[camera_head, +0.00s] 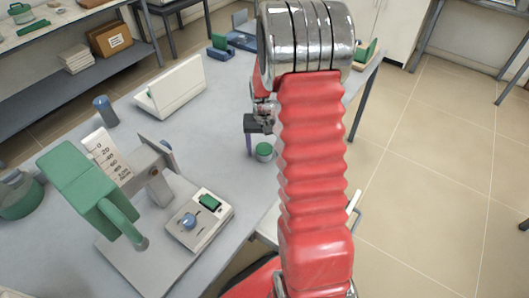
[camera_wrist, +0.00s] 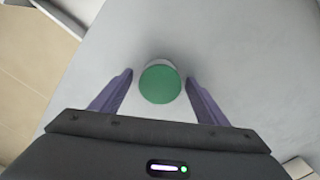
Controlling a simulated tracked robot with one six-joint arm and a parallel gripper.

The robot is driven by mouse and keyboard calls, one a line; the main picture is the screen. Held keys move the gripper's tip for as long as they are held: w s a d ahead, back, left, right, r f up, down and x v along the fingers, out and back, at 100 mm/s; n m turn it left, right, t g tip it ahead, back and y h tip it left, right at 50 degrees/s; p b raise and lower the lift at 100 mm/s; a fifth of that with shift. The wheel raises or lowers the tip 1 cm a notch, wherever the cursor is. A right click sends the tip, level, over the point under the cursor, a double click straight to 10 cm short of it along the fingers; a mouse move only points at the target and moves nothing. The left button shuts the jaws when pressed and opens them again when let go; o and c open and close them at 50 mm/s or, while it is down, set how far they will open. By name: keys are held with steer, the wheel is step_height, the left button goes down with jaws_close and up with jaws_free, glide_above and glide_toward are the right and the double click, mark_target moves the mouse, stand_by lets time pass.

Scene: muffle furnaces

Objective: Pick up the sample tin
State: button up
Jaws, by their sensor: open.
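The sample tin is a small round tin with a green lid and a pale side. In the head view the tin (camera_head: 264,151) stands on the grey table, just below my gripper (camera_head: 251,146) and a little to its right. In the wrist view the tin (camera_wrist: 160,84) is seen from above, between the two purple fingers of my gripper (camera_wrist: 160,76). The fingers are open, one on each side, with a gap to the lid on both sides. Whether the fingertips are down at the tin's height is hard to tell.
A green and grey instrument with a scale (camera_head: 104,190) stands at the left of the table. A white open case (camera_head: 177,88) and a blue-topped bottle (camera_head: 105,110) are behind it. The table around the tin is clear. The table's right edge is close.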

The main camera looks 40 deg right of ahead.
mark_target(264, 147)
steer(key=shift+c, duration=0.6)
steer(key=c, duration=1.1)
steer(key=shift+o, duration=0.2)
step_height(264, 147, up, 10)
steer(key=shift+r, duration=0.1)
